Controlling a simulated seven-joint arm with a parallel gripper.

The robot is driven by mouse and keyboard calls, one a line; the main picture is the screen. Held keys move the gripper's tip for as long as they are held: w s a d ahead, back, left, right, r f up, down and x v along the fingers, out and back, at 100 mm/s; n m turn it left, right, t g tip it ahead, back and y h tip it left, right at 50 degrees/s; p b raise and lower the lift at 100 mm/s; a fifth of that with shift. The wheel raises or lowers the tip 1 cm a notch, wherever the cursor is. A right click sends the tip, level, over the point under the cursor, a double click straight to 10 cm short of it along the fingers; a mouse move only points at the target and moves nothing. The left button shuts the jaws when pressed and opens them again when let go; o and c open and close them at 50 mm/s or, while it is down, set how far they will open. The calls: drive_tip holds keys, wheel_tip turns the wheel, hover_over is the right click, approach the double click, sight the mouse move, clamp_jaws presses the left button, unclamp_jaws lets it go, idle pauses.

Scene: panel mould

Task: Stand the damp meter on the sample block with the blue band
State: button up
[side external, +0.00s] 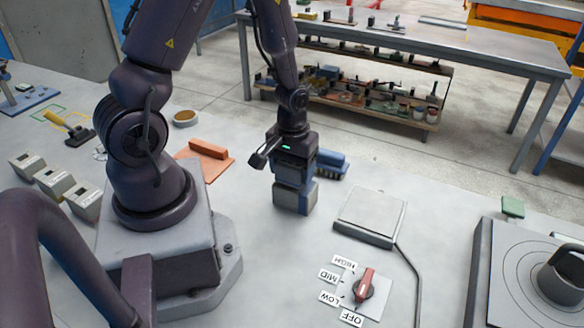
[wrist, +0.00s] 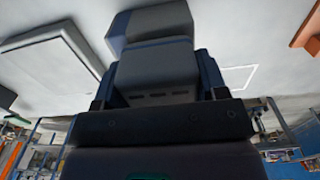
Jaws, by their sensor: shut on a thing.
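My gripper (side external: 294,160) points down near the middle of the worktop. It is shut on a grey-blue boxy thing, which looks like the damp meter (side external: 291,175). In the wrist view the damp meter (wrist: 155,72) sits upright between the two fingers. Directly below it is a grey and blue block (side external: 295,198), probably the sample block with the blue band; it also shows beyond the meter in the wrist view (wrist: 150,22). The meter looks very close to the block or touching it; I cannot tell which.
A blue brush-like object (side external: 330,161) lies just behind my gripper. An orange float (side external: 207,153) is to the left. A flat grey plate (side external: 370,216) and a red-handled dial (side external: 364,287) are to the right. Several grey boxes (side external: 54,181) stand at far left.

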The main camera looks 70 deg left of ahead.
drive_tip(key=o, duration=1.2)
drive_tip(key=shift+f, duration=0.15)
drive_tip(key=shift+c, duration=0.2)
wheel_tip(320, 180, up, 12)
drive_tip(key=shift+r, duration=0.1)
drive_tip(key=s+d+r+m+t, duration=0.2)
drive_tip(key=s+d+r+m, duration=0.1)
drive_tip(key=r, duration=0.5)
drive_tip(key=s+d+r+m+t, duration=0.3)
drive_tip(key=d+r+m, duration=0.3)
drive_tip(key=r, duration=0.1)
drive_tip(key=shift+d+r+t, duration=0.3)
drive_tip(key=shift+d+r, duration=0.1)
idle(0.4)
